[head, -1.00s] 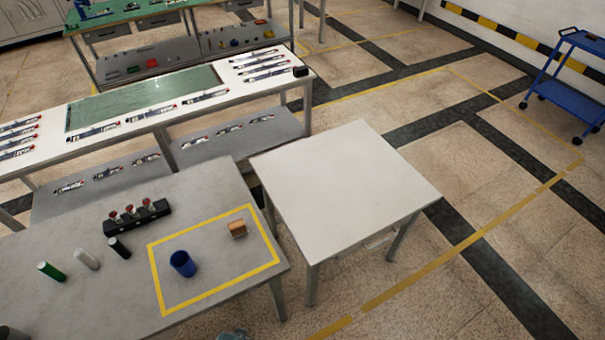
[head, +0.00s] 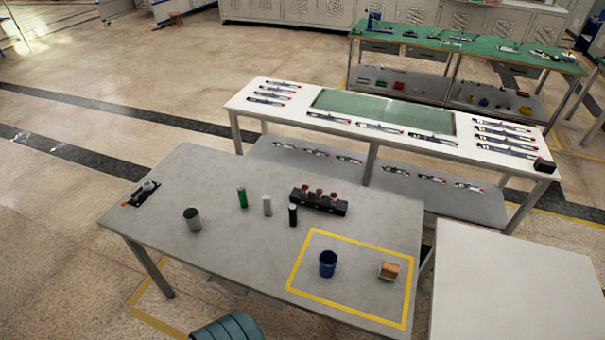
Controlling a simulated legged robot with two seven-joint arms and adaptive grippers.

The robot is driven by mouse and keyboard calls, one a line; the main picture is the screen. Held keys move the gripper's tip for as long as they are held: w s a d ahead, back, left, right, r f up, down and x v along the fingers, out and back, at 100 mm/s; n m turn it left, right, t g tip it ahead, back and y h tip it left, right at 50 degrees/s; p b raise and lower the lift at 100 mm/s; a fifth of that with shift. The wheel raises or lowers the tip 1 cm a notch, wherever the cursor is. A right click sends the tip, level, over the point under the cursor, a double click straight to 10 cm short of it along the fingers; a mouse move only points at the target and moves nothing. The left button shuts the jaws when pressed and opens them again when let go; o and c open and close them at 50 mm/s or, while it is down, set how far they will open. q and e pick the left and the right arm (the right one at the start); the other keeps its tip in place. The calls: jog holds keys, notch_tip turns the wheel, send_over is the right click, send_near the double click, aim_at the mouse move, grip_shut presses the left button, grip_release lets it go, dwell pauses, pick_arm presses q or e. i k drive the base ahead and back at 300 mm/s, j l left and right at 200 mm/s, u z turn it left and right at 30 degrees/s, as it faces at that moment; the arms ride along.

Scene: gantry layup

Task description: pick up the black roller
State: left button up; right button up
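The black roller (head: 292,214) stands upright on the grey table (head: 215,268), to the right of a white roller (head: 267,205) and a green roller (head: 242,197). It is just in front of the left end of a black holder (head: 319,201) with several red-topped pieces, and outside the yellow outline. Neither of my grippers is in view, so I cannot see where they are relative to it.
A blue cup (head: 327,263) and a tan block (head: 389,271) sit inside the yellow outline. A dark cylinder (head: 192,219) stands at the left. A white table (head: 515,285) is at the right. Open floor (head: 60,220) lies to the left.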

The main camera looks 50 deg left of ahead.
aim_at(292, 209)
jog(key=u, duration=2.75)
